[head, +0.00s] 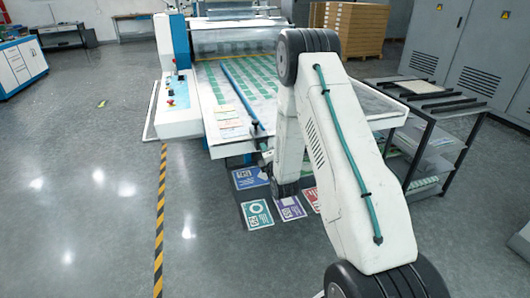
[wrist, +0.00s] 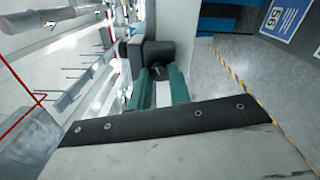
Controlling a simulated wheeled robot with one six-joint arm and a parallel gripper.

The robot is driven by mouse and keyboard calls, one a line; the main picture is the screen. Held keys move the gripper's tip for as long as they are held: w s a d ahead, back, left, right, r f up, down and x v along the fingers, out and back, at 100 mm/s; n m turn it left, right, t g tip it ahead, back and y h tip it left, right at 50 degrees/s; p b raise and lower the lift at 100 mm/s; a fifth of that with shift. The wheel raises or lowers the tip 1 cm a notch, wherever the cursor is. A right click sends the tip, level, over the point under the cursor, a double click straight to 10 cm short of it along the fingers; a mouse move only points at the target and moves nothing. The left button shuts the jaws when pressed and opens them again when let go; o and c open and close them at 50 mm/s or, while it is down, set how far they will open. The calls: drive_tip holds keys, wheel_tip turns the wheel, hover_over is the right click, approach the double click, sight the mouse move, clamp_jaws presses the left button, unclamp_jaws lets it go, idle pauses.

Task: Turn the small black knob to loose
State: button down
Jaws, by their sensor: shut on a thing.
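The small black knob (wrist: 157,73) shows in the wrist view, at the end of a dark block (wrist: 152,47). My gripper (wrist: 158,80) has two teal fingers, one on each side of the knob, and is shut on it. The knob's sides are partly hidden by the fingers. Its turn setting cannot be read. In the head view my arm hides most of my gripper, which is by the front edge of the laminator's table (head: 208,110). A blue bar (head: 238,92) lies along this table, with a small dark block (head: 257,128) at its near end.
Printed sheets lie on the table and several coloured posters (head: 257,214) on the floor below it. A black shelf rack (head: 440,140) stands to the right. A control console (head: 179,100) is at the table's left.

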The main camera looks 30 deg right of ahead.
drive_tip(key=shift+a+n, duration=0.1)
drive_tip(key=shift+n, duration=0.5)
drive_tip(key=c, duration=1.3)
unclamp_jaws()
drive_tip(key=v, duration=0.7)
drive_tip(key=shift+s, duration=0.4)
drive_tip(key=shift+a, duration=0.1)
